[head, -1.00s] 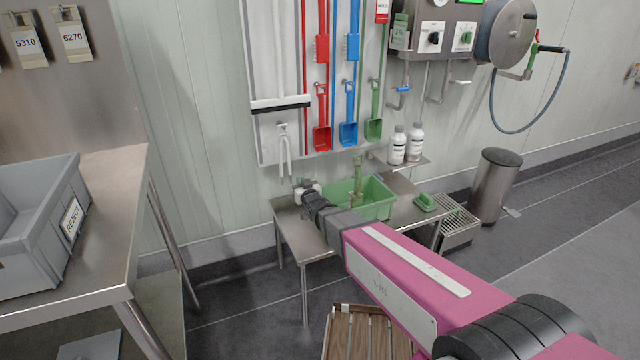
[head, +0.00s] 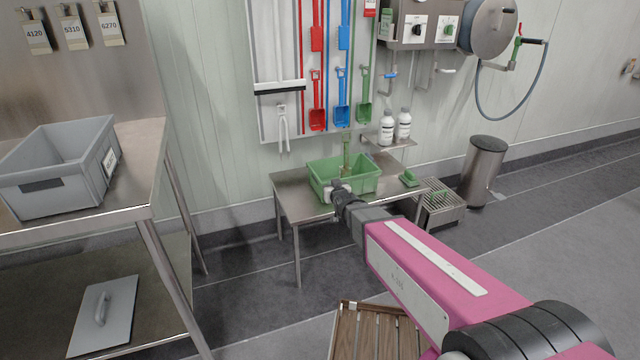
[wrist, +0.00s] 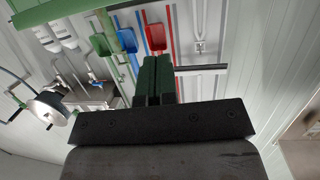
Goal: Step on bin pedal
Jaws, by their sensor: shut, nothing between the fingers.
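The bin is a steel cylinder with a dark lid (head: 482,172), standing on the floor by the wall at the right of the head view. Its lid looks closed. A small light piece at its lower right, which looks like the pedal (head: 497,197), sticks out near the floor. My gripper (head: 336,187) is at the end of my outstretched pink arm, by the front of the green tub, well to the left of the bin. In the wrist view its two dark green fingers (wrist: 153,80) are together and empty. The bin is not clear in the wrist view.
A steel table (head: 289,187) carries the green tub (head: 335,190). A slatted metal step (head: 442,212) stands between table and bin. A wooden slatted item (head: 375,335) is low in front. A steel bench holds a grey crate (head: 60,170). Floor at right is open.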

